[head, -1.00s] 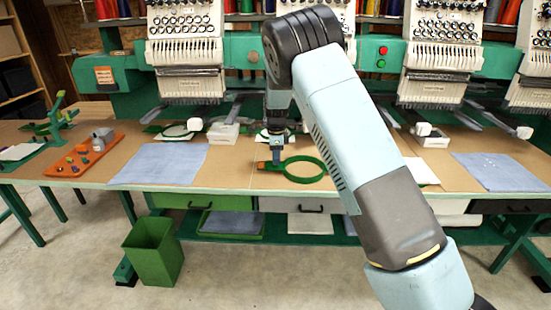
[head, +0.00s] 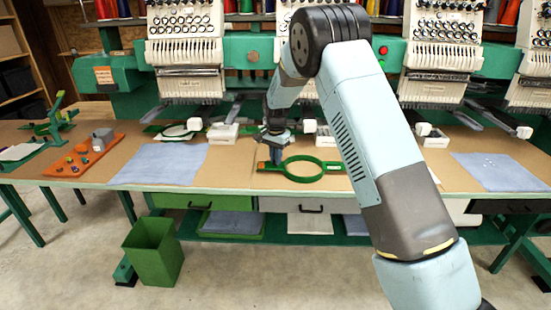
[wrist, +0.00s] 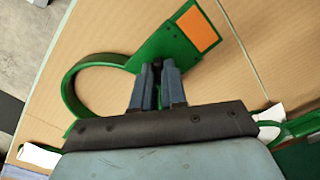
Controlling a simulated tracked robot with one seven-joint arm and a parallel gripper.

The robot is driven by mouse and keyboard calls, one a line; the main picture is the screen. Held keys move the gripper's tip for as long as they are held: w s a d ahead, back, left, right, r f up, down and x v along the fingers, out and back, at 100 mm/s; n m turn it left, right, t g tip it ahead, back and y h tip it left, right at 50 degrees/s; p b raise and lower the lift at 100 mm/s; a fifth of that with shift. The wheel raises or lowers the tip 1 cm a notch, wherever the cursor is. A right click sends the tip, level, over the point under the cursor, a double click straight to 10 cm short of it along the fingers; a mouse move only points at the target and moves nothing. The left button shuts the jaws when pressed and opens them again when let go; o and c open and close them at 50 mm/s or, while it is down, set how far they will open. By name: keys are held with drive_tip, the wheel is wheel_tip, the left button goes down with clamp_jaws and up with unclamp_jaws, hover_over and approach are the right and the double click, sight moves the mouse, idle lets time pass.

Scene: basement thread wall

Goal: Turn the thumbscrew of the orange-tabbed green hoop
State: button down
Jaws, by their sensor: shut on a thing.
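The green hoop (head: 288,168) lies on the brown table top near its front edge, with an orange tab at its left end. The hoop also shows in the wrist view (wrist: 72,88), its orange tab (wrist: 197,29) at the upper right. My gripper (head: 276,160) points down over the hoop's left end, between the tab and the ring. In the wrist view my gripper (wrist: 157,72) is shut at the neck of the hoop. The thumbscrew is hidden between the fingers, so I cannot see its shape or angle.
A blue cloth (head: 158,165) lies to the left, and an orange tray (head: 85,157) with small parts is farther left. Green embroidery machines stand behind. A green bin (head: 153,250) is on the floor. The table in front of the hoop is narrow.

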drive_tip(key=n, duration=0.4)
drive_tip(key=shift+n, duration=0.3)
drive_tip(key=n, duration=0.4)
drive_tip(key=shift+n, duration=0.3)
drive_tip(key=n, duration=0.4)
drive_tip(key=shift+n, duration=2.1)
drive_tip(key=c, duration=1.2)
unclamp_jaws()
drive_tip(key=shift+o, duration=0.2)
